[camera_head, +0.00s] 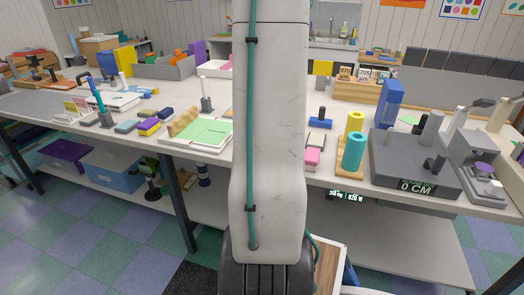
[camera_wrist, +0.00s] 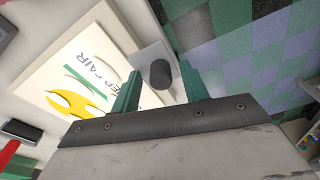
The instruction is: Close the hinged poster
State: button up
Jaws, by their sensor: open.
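The poster (camera_wrist: 75,60) shows in the wrist view as a pale panel with partly readable lettering ending in "FAIR" and yellow and green shapes. A dark round knob (camera_wrist: 160,74) stands on a light grey plate (camera_wrist: 149,57) at the panel's right edge. My gripper (camera_wrist: 158,76) is open, with its teal fingers either side of the knob in the picture. I cannot tell whether they touch it. The hinge is not clear. In the head view, my arm hides the gripper, and I cannot pick out the poster for sure.
The long workbench (camera_head: 60,112) is crowded. A green-and-white board (camera_head: 203,135) lies left of my arm. A teal cylinder (camera_head: 354,152), a yellow cylinder (camera_head: 355,122) and a grey scale (camera_head: 405,165) stand right of it. Checkered floor (camera_wrist: 240,50) is open beyond the bench edge.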

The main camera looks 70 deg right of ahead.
jog(key=r, duration=0.5)
jog(key=s+r, duration=0.1)
jog(key=r, duration=0.1)
jog(key=shift+r, duration=0.25)
jog(key=shift+a, duration=0.1)
jog(key=a+r, duration=0.3)
jog(key=a, duration=1.1)
jog(key=a+r+n, duration=0.1)
jog(key=a+r, duration=0.2)
jog(key=a, duration=1.1)
jog(key=w+a+r+n, duration=0.1)
jog(key=a+r, duration=0.3)
jog(key=a, duration=1)
